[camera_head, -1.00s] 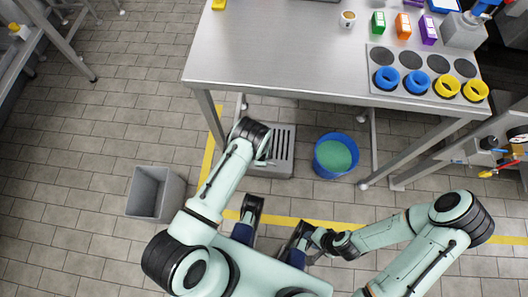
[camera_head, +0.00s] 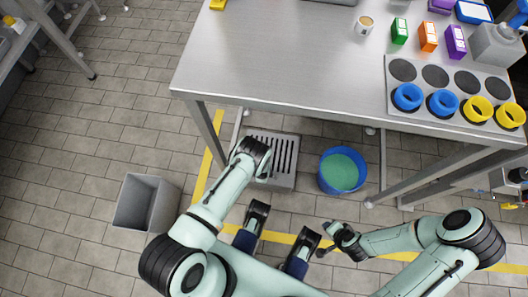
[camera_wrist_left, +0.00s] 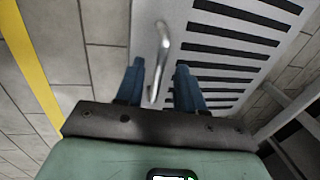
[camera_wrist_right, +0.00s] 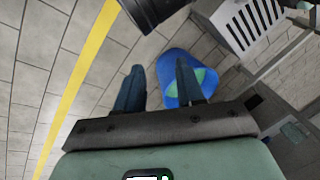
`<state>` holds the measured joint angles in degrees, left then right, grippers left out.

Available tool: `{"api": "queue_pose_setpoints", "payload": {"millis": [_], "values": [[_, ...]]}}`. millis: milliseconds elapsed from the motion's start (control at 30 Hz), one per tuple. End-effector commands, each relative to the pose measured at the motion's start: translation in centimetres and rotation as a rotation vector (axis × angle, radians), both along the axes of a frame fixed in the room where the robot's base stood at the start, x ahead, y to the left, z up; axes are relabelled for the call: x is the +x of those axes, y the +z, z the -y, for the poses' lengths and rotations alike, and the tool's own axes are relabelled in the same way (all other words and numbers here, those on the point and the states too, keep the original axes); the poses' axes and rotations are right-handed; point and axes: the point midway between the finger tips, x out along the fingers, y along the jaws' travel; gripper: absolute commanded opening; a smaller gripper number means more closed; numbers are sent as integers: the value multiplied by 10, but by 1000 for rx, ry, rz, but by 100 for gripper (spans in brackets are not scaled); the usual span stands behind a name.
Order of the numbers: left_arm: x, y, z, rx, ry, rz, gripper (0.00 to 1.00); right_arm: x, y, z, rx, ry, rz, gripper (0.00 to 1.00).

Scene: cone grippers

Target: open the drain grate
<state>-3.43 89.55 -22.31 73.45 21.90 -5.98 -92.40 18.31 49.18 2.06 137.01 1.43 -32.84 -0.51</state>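The drain grate (camera_head: 285,172) is a grey slotted plate lying flat on the tiled floor below the front of the steel table. In the left wrist view the grate (camera_wrist_left: 180,25) shows dark slots on the right and a curved metal handle (camera_wrist_left: 161,50) on the plain part at left. My left gripper (camera_wrist_left: 160,68) is open over the handle, which shows between its two fingers; I cannot tell whether they touch it. In the head view my left wrist hides part of the grate. My right gripper (camera_wrist_right: 158,72) is open and empty, over the floor in front of the bucket.
A blue bucket (camera_head: 325,180) with green contents stands right of the grate. A grey bin (camera_head: 132,210) stands on the left. The steel table (camera_head: 280,60) overhangs behind, its legs on both sides. A yellow line (camera_head: 206,165) runs on the floor around the grate.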

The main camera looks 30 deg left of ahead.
Motion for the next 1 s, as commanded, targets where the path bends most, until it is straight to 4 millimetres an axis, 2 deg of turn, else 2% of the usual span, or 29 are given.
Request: {"api": "queue_pose_setpoints", "payload": {"millis": [333,367,400,467,500,767,1000], "values": [[-1,-4,1,0,1,0,38,3,-1,1,-4,-3,6,38],[-1,-4,1,0,1,0,35,3,-1,1,-4,-3,6,38],[-1,-4,1,0,1,0,22,3,-1,1,-4,-3,6,38],[-1,-4,1,0,1,0,2,2,-1,1,-4,-3,6,38],[-1,-4,1,0,1,0,0,2,-1,1,-4,-3,6,38],[1,-1,0,-3,-1,-7,0,3,-3,2,-4,-3,7,38],[9,21,-2,-26,1,-87,0,13,-11,7,-18,-14,35,38]]}}
